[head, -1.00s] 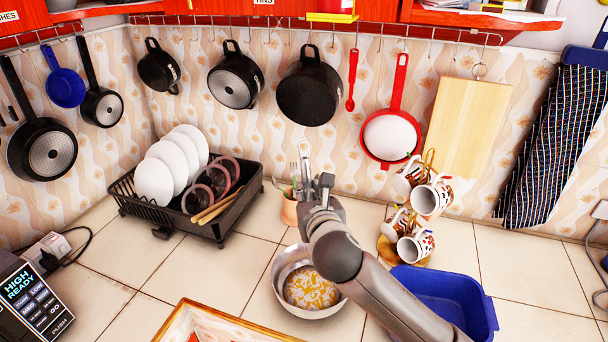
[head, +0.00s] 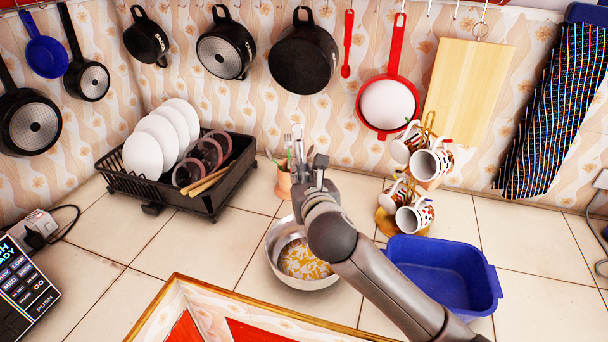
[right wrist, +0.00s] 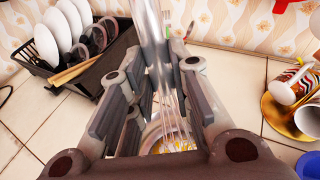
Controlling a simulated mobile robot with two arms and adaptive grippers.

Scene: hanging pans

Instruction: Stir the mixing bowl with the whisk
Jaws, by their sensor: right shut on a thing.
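The mixing bowl (head: 277,245) is a metal bowl with yellow-and-white contents, standing on the tiled counter left of the blue tub. My right gripper (head: 310,175) is above and behind it in the head view. It is shut on the whisk, whose metal handle (right wrist: 153,30) rises between the fingers in the right wrist view. The wires show between the fingers, in line with the bowl (right wrist: 155,135). My arm and gripper hide part of the bowl and most of the whisk in the head view. I cannot tell whether the wires touch the contents. My left gripper is not in view.
A copper utensil cup (head: 284,186) stands just behind my gripper. A black dish rack (head: 215,197) with plates is at left. A mug stand (head: 388,222) and a blue tub (head: 445,275) are at right. A framed tray-like object (head: 180,290) lies in front.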

